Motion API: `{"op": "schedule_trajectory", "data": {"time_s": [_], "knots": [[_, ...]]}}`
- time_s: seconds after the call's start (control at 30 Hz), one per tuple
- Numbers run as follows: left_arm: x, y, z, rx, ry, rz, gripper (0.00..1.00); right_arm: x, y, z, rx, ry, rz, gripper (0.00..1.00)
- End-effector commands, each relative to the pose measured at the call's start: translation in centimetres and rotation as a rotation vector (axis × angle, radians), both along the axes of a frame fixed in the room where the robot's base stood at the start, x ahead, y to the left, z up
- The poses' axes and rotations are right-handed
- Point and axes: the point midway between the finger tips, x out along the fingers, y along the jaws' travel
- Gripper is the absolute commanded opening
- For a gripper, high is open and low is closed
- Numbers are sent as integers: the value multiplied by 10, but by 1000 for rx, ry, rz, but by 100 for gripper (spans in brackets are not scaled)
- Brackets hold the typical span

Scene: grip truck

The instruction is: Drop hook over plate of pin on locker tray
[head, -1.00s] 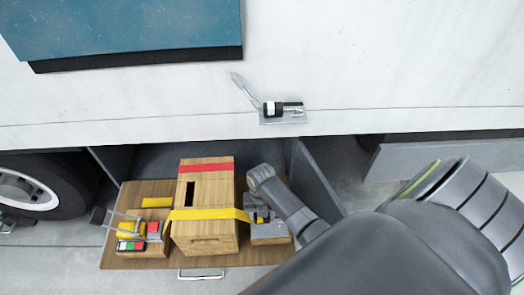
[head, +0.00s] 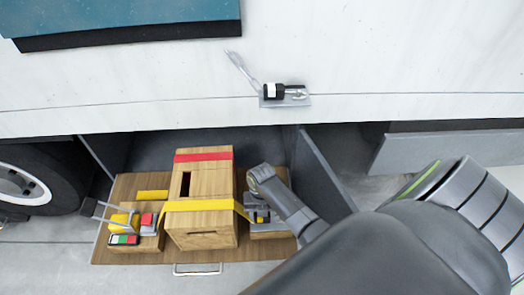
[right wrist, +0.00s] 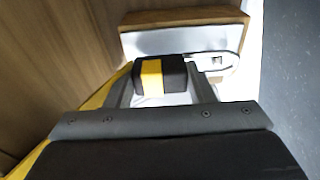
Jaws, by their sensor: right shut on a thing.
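The locker tray (head: 125,248) is a pulled-out wooden drawer. A yellow strap (head: 205,205) crosses a wooden crate (head: 205,228) to a black end piece with a yellow band (head: 262,218), which I take for the hook. My right gripper (head: 260,214) is shut on this hook, at the tray's right side. In the right wrist view the hook (right wrist: 152,75) sits between the fingers, over a pale plate (right wrist: 165,43) with a wooden edge. A bright metal loop (right wrist: 238,62) lies beside it. I cannot tell whether hook and plate touch. My left gripper is not in view.
A wooden block with yellow, red and green parts (head: 125,240) and a grey lever stands at the tray's left. A latch (head: 287,95) is on the white truck side above.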

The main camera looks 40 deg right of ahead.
Motion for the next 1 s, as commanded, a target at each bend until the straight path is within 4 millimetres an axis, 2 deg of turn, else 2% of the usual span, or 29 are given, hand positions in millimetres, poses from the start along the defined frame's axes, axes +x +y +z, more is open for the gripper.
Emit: {"op": "schedule_trajectory", "data": {"time_s": [0.13, 1.0], "knots": [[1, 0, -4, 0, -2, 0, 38, 0, 0, -7, 0, 0, 0, 24], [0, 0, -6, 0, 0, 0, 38, 1, 0, -13, 0, -1, 0, 24]]}}
